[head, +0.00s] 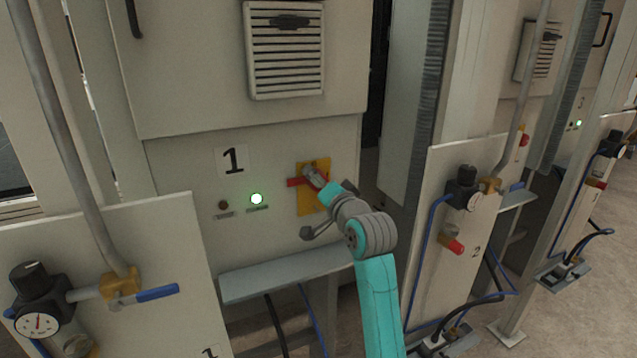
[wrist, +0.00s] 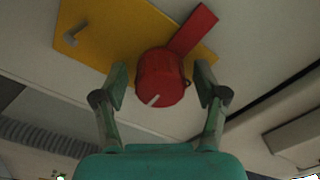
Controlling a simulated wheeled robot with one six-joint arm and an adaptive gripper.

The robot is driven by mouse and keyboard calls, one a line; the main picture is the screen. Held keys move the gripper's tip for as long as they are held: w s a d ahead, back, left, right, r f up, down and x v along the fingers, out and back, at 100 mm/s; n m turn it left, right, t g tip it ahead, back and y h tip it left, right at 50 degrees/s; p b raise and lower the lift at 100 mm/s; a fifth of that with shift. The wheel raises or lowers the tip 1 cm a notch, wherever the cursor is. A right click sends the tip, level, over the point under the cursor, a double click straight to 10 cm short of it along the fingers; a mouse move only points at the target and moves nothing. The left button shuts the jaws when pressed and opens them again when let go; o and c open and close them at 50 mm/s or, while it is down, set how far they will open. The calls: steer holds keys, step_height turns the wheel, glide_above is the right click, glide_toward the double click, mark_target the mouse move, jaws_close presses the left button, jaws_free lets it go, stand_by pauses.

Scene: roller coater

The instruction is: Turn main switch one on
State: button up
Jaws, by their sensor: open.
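The main switch one is a red rotary switch (wrist: 160,78) with a red handle bar (wrist: 192,30) on a yellow plate (wrist: 95,35). In the head view the red handle (head: 295,181) points left on the yellow plate (head: 307,203), right of the "1" label (head: 233,160). My gripper (head: 311,173) is in front of the switch and hides part of it. In the wrist view my gripper (wrist: 162,82) is open, with one finger on each side of the red knob. I cannot tell whether the fingers touch it.
A lit green lamp (head: 256,199) and a dark lamp (head: 223,205) sit left of the switch. A grey ledge (head: 285,274) juts out below. A valve with a blue handle (head: 157,293) is at the lower left. Panel 2 (head: 428,230) stands to the right.

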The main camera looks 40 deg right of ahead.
steer(key=v, duration=1.2)
stand_by(0.3)
steer(key=s+a+f+n+y, duration=0.1)
steer(key=s+a+f+n, duration=0.1)
steer(key=s+a+f, duration=0.45)
steer(key=s+a+f+n+g, duration=0.1)
steer(key=s+a+f, duration=0.15)
steer(key=f, duration=0.75)
steer(key=s+a+f+n+y, duration=0.1)
steer(key=s+a+f+n, duration=0.1)
steer(key=s+a+f, duration=0.35)
steer(key=s+a+f+n+y, duration=0.1)
steer(key=s+a+f+n, duration=0.1)
steer(key=s, duration=0.6)
steer(key=s+a+f+n+g+y, duration=0.1)
steer(key=s+a+f+n, duration=0.1)
steer(key=s, duration=0.6)
steer(key=s+a+f+n+y, duration=0.1)
steer(key=s+a+f+n, duration=0.2)
steer(key=s, duration=0.5)
steer(key=shift+a+n+g, duration=0.3)
steer(key=shift+a+n, duration=0.5)
steer(key=shift+a, duration=0.15)
steer(key=shift+s, duration=0.15)
